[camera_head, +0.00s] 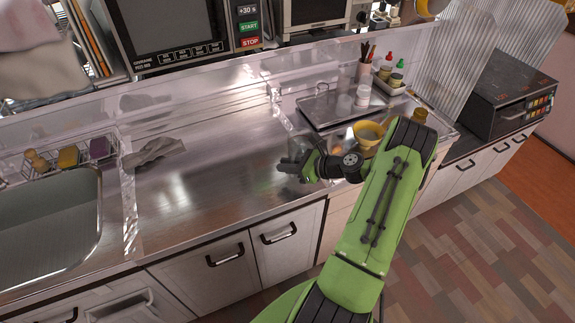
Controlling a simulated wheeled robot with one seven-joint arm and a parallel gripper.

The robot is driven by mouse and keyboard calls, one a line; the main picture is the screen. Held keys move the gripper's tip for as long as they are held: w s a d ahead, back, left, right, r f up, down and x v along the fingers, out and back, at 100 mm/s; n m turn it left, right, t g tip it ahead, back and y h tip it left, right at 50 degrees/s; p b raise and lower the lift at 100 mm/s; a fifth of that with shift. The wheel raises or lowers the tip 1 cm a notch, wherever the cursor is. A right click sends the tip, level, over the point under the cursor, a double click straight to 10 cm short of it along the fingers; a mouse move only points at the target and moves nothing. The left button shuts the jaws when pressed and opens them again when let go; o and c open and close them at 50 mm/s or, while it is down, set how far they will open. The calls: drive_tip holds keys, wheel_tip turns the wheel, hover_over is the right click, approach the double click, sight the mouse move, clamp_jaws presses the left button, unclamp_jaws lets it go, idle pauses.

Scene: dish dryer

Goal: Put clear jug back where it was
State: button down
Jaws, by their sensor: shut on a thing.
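My gripper (289,166) is at the end of my green arm, over the right part of the steel counter (215,170). It is shut on what looks like the clear jug (301,147). The jug is see-through and faint against the steel, and my gripper and wrist hide part of it. I cannot tell whether its base touches the counter.
A yellow bowl (368,132) stands just right of my wrist. A sink (50,228) and grey cloth (153,150) are left. The counter's middle is clear.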

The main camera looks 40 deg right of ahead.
drive_tip(key=c, duration=1.1)
unclamp_jaws()
drive_tip(key=shift+f, duration=0.1)
